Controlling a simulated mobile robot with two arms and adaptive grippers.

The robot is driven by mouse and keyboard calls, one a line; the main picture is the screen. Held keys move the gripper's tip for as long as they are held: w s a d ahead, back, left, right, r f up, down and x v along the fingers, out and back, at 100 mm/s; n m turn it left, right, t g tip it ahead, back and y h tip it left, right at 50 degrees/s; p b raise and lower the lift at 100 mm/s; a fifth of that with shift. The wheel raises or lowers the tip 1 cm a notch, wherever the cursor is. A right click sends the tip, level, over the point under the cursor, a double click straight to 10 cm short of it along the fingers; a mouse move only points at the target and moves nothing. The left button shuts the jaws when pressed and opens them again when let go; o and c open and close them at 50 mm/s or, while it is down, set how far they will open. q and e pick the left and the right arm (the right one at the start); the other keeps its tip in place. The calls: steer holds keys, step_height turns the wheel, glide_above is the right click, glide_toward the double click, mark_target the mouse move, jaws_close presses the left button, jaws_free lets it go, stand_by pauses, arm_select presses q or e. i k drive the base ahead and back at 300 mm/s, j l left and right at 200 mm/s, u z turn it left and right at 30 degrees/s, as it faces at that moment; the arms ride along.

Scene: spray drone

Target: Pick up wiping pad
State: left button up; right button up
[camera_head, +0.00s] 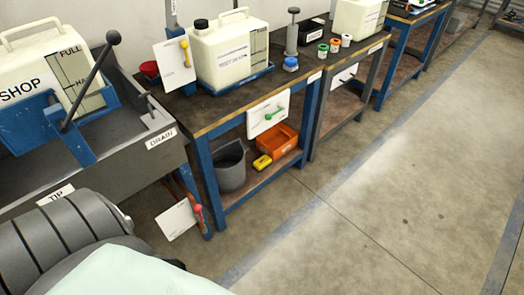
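I cannot make out a thing that is surely the wiping pad. A small yellow block (262,162) with a dark mark on it lies on the lower shelf of the blue-legged bench, left of an orange bin; it may be the pad, but it is too small to tell. Neither of my grippers shows in the head view, so nothing can be said of what they hold.
A grey drain sink (150,140) is at left. The floor (400,200) at right is clear.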

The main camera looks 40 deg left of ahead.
mark_target(263, 162)
steer(key=i+u, duration=0.25)
steer(key=u, duration=0.15)
steer(key=i+l+u, duration=0.2)
steer(key=u, duration=0.2)
steer(key=i+l+u, duration=0.2)
steer(key=u, duration=0.2)
steer(key=i+l+u, duration=0.25)
steer(key=u, duration=0.15)
